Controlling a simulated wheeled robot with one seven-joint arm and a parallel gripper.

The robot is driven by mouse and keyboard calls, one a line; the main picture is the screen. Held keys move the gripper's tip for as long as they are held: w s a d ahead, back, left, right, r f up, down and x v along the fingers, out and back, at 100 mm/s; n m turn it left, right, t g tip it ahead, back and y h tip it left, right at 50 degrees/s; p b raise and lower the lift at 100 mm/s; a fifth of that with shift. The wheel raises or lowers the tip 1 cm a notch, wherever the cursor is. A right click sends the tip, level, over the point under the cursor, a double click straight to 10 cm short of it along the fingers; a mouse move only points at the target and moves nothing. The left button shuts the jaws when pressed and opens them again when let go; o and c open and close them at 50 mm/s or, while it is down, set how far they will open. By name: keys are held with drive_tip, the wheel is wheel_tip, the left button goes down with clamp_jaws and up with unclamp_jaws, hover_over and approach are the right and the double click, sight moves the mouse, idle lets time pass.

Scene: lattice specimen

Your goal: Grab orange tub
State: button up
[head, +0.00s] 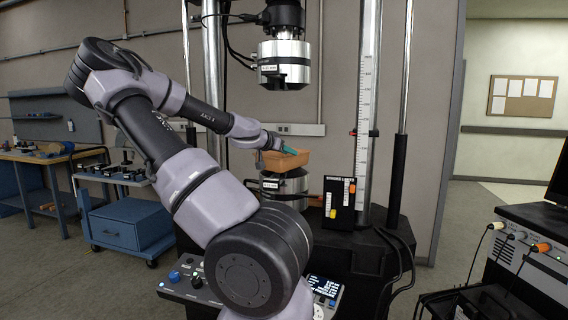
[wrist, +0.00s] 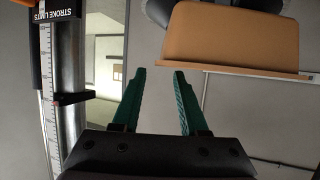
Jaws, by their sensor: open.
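The orange tub (head: 291,159) sits on top of the lower metal cylinder (head: 284,187) of the testing machine in the head view. In the wrist view the tub (wrist: 235,38) shows at the upper right, with its rim facing down in the picture. My gripper (head: 294,151) is at the tub in the head view, its teal fingertips near the rim. In the wrist view my gripper (wrist: 158,72) is open, with nothing between its two teal fingers. The tub lies to the right of the fingers there. I cannot tell whether a finger touches it.
The upper metal cylinder (head: 285,62) hangs above the tub. A ruled column (head: 366,110) and a black stroke-limits box (head: 340,194) stand to its right. A blue cabinet (head: 125,226) and a workbench (head: 40,157) are at the left.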

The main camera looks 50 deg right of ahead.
drive_tip(key=x, duration=0.7)
drive_tip(key=shift+w+d+f, duration=0.1)
drive_tip(key=shift+w+d, duration=0.05)
drive_tip(key=shift+w, duration=0.05)
drive_tip(key=shift+c, duration=0.3)
clamp_jaws()
idle(1.0)
